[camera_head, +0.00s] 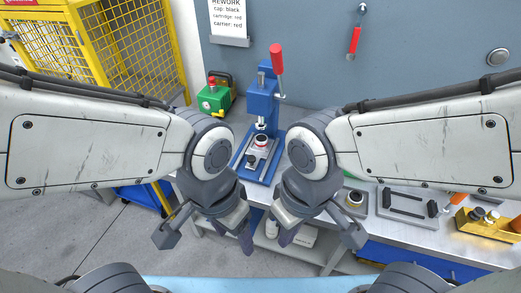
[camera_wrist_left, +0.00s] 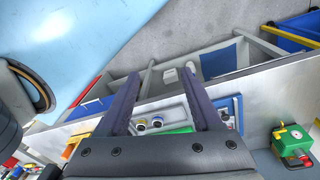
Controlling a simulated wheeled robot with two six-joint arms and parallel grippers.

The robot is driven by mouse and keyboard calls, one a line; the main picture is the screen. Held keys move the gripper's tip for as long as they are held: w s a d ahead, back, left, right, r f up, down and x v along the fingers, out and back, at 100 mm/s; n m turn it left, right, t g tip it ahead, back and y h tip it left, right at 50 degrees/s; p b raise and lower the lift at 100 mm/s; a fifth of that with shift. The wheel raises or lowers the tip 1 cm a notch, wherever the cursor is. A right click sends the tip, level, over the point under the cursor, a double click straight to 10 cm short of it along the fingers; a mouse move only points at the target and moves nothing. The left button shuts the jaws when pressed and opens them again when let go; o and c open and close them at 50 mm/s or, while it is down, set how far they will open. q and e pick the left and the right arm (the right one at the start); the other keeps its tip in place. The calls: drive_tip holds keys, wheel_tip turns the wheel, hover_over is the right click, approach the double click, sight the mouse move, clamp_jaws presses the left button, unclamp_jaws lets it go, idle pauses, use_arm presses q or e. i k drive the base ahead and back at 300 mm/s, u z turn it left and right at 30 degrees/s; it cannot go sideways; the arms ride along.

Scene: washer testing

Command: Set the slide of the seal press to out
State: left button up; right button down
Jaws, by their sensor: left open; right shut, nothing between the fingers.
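The blue seal press (camera_head: 262,106) stands on the bench at the centre of the head view, its red-handled lever (camera_head: 277,60) pointing up. On its blue base is a silver slide plate (camera_head: 263,152) with a black knob (camera_head: 251,160) at its front. I cannot tell the slide's exact position. My left gripper (camera_head: 244,238) is open and empty, in front of and below the press; its spread fingers show in the left wrist view (camera_wrist_left: 168,95). My right gripper (camera_head: 286,234) is shut and empty, to its right.
A green box (camera_head: 213,98) with a red button stands left of the press. To the right on the bench are a round part in a holder (camera_head: 354,199), a grey tray with black handles (camera_head: 408,203) and a gold block (camera_head: 484,222). A yellow cage (camera_head: 130,50) stands at left.

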sight(258, 150)
drive_tip(key=z, duration=1.6)
drive_tip(key=i, duration=0.75)
drive_tip(key=u, duration=1.65)
